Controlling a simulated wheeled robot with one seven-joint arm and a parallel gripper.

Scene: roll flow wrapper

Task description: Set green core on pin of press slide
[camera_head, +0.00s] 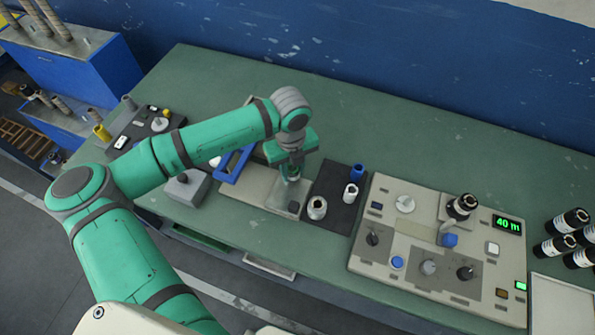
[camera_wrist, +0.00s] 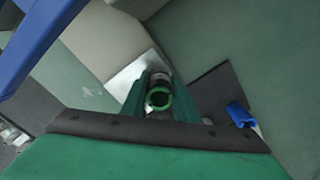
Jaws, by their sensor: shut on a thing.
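My gripper (camera_head: 291,175) points down over the light metal plate of the press slide (camera_head: 279,198), inside the beige press base. In the wrist view my gripper (camera_wrist: 160,97) is shut on the green core (camera_wrist: 159,98), a short ring seen from above with its bore open. The slide plate (camera_wrist: 131,73) lies below and beyond the fingers. A grey round part shows just behind the core; I cannot tell whether it is the pin. The fingers hide most of the core in the head view, and whether it touches the pin is hidden.
The blue press frame (camera_head: 235,165) stands close left of my gripper. The control panel (camera_head: 400,270) is further right. The bench behind is clear.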

